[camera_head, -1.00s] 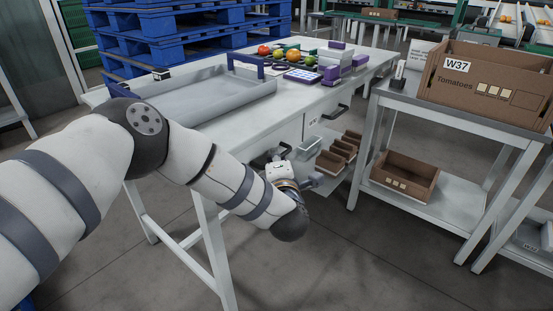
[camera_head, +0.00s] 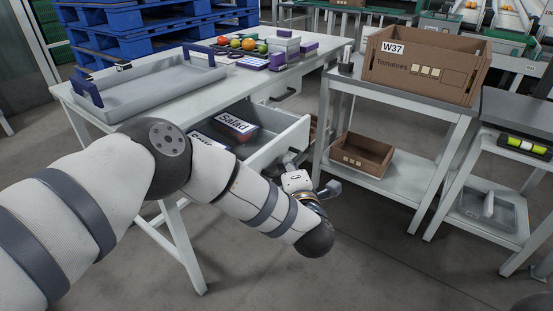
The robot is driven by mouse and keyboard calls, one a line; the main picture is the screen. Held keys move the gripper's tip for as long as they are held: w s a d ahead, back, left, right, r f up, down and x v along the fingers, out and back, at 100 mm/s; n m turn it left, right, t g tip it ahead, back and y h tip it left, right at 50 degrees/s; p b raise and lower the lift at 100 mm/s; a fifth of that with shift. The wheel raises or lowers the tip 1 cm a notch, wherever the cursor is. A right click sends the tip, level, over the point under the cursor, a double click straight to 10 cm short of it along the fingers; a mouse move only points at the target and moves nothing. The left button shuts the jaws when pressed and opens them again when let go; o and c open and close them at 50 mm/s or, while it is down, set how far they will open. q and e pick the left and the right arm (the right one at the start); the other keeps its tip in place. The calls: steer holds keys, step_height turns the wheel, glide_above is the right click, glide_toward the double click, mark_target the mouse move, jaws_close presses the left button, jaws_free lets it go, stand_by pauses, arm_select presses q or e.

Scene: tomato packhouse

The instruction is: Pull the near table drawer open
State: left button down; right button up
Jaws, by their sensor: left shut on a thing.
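The near table drawer (camera_head: 283,143) is pulled well out of the white table (camera_head: 75,99), towards the right. Inside it lie a box marked "Salad" (camera_head: 236,126) and a second labelled box (camera_head: 207,143), partly hidden by my left arm. My left gripper (camera_head: 290,164) is at the outer face of the drawer front, shut on the drawer handle. The handle is mostly hidden by the gripper and wrist. My right gripper is out of view.
A grey tray (camera_head: 150,92) and several tomatoes (camera_head: 235,43) are on the tabletop. A second drawer handle (camera_head: 286,95) shows farther along the table. At right, a side table (camera_head: 330,82) carries a W37 carton (camera_head: 425,67); a smaller carton (camera_head: 361,155) sits on its shelf. Bare floor lies in front.

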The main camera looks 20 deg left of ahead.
arm_select(q)
steer(key=shift+s+d, duration=0.3)
steer(key=shift+d, duration=0.6)
steer(key=shift+s+d, duration=0.3)
steer(key=shift+d, duration=0.55)
steer(key=c, duration=1.7)
jaws_free()
steer(key=v, duration=1.2)
steer(key=shift+d, duration=0.1)
steer(key=shift+r, duration=0.1)
